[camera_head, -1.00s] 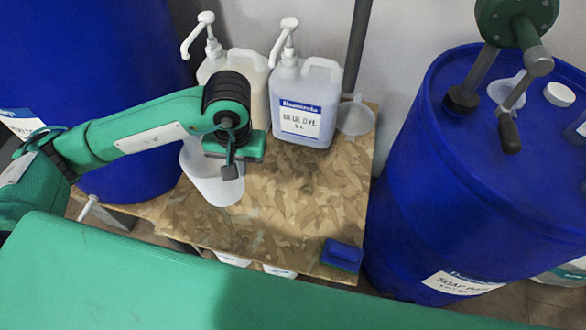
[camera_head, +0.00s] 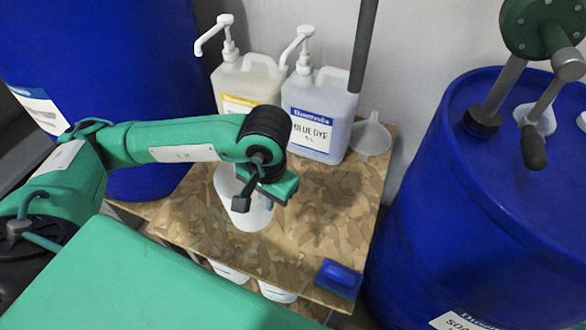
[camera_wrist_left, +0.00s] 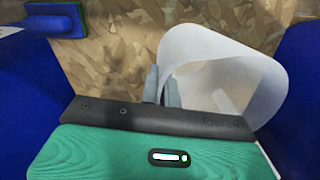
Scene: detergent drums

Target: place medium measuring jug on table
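The medium measuring jug (camera_head: 252,212) is a translucent white, open-topped vessel over the left part of the patterned table top (camera_head: 310,222). I cannot tell whether its base touches the table. It also shows in the left wrist view (camera_wrist_left: 225,75), right of centre. My left gripper (camera_head: 262,190) is at the jug's rim and hides part of it in the head view. In the left wrist view the two grey fingers (camera_wrist_left: 162,88) are close together with the jug's wall between them. My right gripper is in neither view.
Two pump bottles, one with a yellow label (camera_head: 245,85) and one labelled blue dye (camera_head: 318,112), stand at the back. A clear funnel (camera_head: 371,138) is beside them. Blue drums (camera_head: 480,210) flank the table.

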